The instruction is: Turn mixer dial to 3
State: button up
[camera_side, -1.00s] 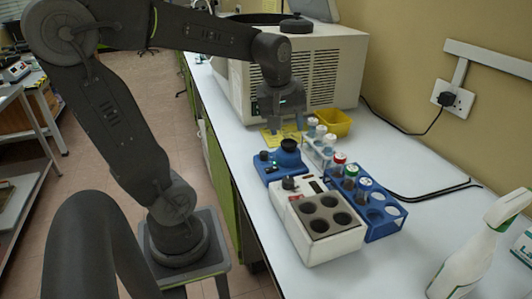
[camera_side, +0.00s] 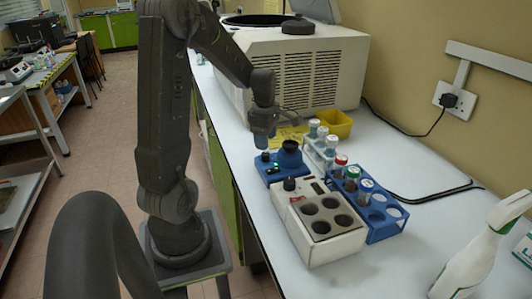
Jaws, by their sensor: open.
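The blue mixer (camera_side: 284,165) stands on the white bench, with a dark cup on its top. A small dark dial (camera_side: 265,156) sits on its left side, near a small green light. My gripper (camera_side: 268,143) points down just above and behind the dial, close to it. I cannot tell whether it touches the dial. The fingers are small and dark here, and the gap between them is hard to make out. The dial's number marks are too small to read.
A white block with several round wells (camera_side: 341,246) stands in front of the mixer. A white tube rack (camera_side: 324,160), a blue tube rack (camera_side: 386,236) and a yellow tray (camera_side: 337,127) stand to the right. A large white machine (camera_side: 340,65) is behind. A spray bottle (camera_side: 465,262) stands front right.

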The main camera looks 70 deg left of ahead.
aim_at(266, 154)
notch_tip(266, 154, down, 6)
jog(key=shift+w+a+r, duration=0.1)
jog(key=shift+r, duration=0.05)
jog(key=shift+c, duration=0.3)
jog(key=c, duration=0.9)
jog(key=shift+o, duration=0.2)
